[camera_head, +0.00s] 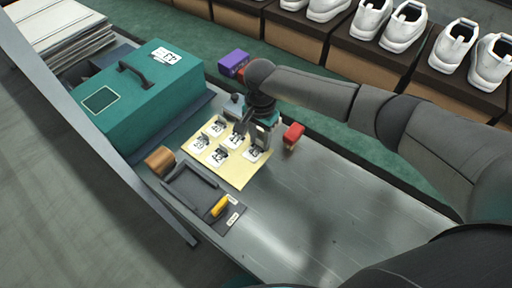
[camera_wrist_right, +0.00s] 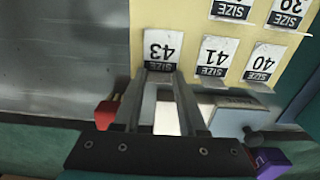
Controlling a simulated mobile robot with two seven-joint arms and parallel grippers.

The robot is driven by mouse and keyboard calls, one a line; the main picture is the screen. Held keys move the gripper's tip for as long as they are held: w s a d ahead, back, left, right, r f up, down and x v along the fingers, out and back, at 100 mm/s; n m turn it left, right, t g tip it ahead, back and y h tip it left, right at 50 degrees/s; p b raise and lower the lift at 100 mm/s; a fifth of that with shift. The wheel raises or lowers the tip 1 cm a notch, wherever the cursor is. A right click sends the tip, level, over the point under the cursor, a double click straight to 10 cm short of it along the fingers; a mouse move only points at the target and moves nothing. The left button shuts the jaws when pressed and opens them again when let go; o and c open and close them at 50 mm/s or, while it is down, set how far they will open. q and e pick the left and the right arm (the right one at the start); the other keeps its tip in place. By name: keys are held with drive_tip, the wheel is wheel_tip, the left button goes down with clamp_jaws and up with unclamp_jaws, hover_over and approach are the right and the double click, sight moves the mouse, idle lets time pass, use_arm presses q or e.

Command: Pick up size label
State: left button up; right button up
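A pale yellow sheet (camera_head: 235,180) lies on the grey bench with several white size labels on it. The size 43 label (camera_wrist_right: 162,47) is at the left of the row nearest the gripper in the right wrist view. Beside it lie the size 41 label (camera_wrist_right: 216,57) and the size 40 label (camera_wrist_right: 265,61). My right gripper (camera_head: 251,143) points down over the sheet's edge. In the wrist view its fingertips (camera_wrist_right: 161,76) are apart at the lower edge of the 43 label, with nothing visibly held. Contact cannot be told. My left gripper is out of view.
A teal box (camera_head: 150,105) with a handle and a size label stands at the left. A dark tray (camera_head: 190,188), a brown roll (camera_head: 160,160), a red item (camera_head: 293,134) and a purple box (camera_head: 233,63) surround the sheet. The bench's right part is clear. Shoes stand behind.

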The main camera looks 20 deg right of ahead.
sight(260, 146)
clamp_jaws()
wheel_tip(260, 146, up, 20)
drive_tip(key=p, duration=0.6)
drive_tip(key=shift+c, duration=0.5)
unclamp_jaws()
clamp_jaws()
